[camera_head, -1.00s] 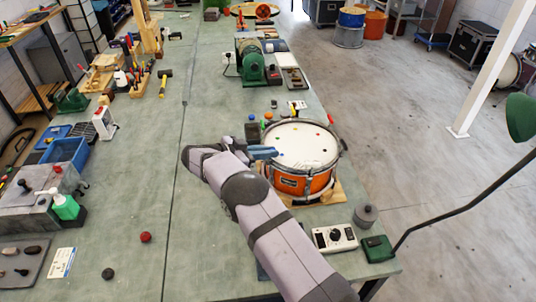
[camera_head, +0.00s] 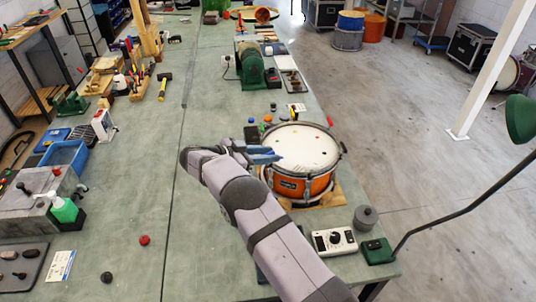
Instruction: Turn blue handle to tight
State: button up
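The drum (camera_head: 312,150), with an orange shell and a white head, sits on a wooden board on the bench. My gripper (camera_head: 266,154) is at the drum's left rim, at the end of my grey arm. Two blue, prong-like shapes show there, pointing right over the rim. I cannot tell whether they are my fingers or partly the blue handle. No separate blue handle on the drum can be made out, and my wrist hides part of the left rim. The finger gap is too small to read.
Small coloured caps, one orange (camera_head: 267,119), stand behind the drum. A white control box (camera_head: 334,241), a grey round pot (camera_head: 365,217) and a green box (camera_head: 377,251) sit at the near right edge. A red ball (camera_head: 144,240) lies left, where the bench is mostly clear.

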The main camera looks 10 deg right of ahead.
jog(key=b+v, duration=0.3)
jog(key=v, duration=0.4)
jog(key=shift+r, duration=0.15)
